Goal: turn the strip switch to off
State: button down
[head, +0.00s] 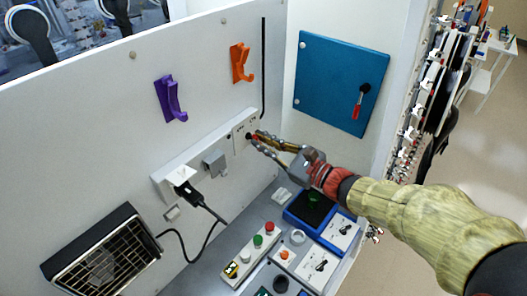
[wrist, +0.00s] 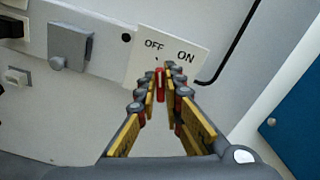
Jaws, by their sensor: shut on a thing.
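The white power strip (head: 203,158) is mounted on the panel. At its right end is the strip switch's plate (wrist: 140,66), marked OFF on the left and ON on the right. The red switch knob (wrist: 160,86) sits between my fingertips, below the lettering. My gripper (head: 256,139) reaches in from the right, and its yellow-padded fingers (wrist: 161,92) are shut on the knob. The fingers hide much of the knob, and I cannot tell for sure which mark it points to.
A grey socket cover (head: 215,163) and a black plug (head: 188,192) are on the strip. Purple (head: 170,99) and orange (head: 242,63) hooks are above. A blue panel with a red handle (head: 359,101) is right. Buttons and a blue tray (head: 296,219) are below.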

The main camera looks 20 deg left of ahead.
jog(key=shift+s+f+n+b, duration=0.1)
jog(key=shift+f+n+b, duration=0.1)
jog(key=shift+n+b, duration=0.7)
jog(key=shift+r+b, duration=0.15)
jog(key=shift+b, duration=0.3)
jog(key=c, duration=1.9)
grip_release()
jog(key=v, duration=1.2)
